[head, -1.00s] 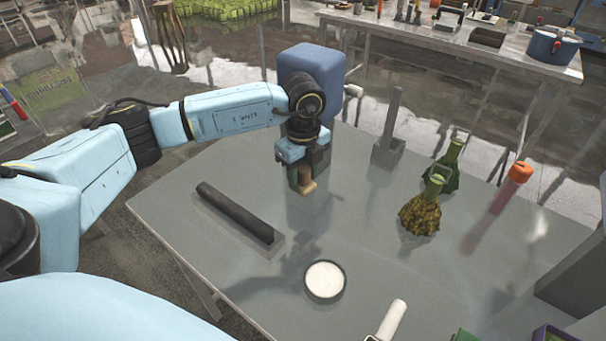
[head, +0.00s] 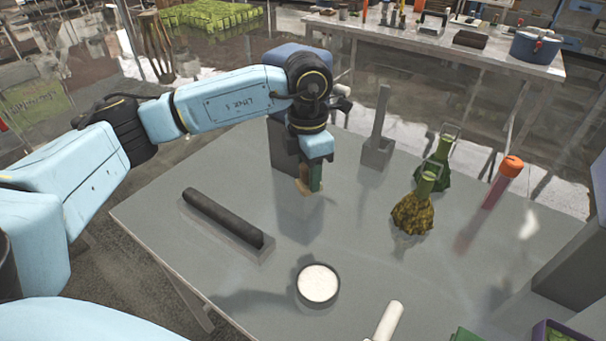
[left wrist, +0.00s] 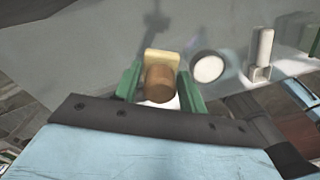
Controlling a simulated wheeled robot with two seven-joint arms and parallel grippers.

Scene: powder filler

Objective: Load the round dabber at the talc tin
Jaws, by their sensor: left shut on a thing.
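My left gripper (head: 310,182) is shut on the dabber (left wrist: 160,82), which has a brown rounded grip and a tan block-like part between the green fingers. In the head view the dabber (head: 303,188) shows only as a tan edge, mostly hidden by the gripper. It is above the table, behind and apart from the tin. The talc tin (head: 318,285) is a round, dark-rimmed, open dish of white powder at the front of the table. It also shows in the left wrist view (left wrist: 208,68), right of the dabber. My right gripper is not in view.
A dark bar (head: 222,217) lies left on the grey table (head: 150,215). A white cylinder (head: 388,322) is near the front. A blue-topped block (head: 285,52) stands behind my arm.

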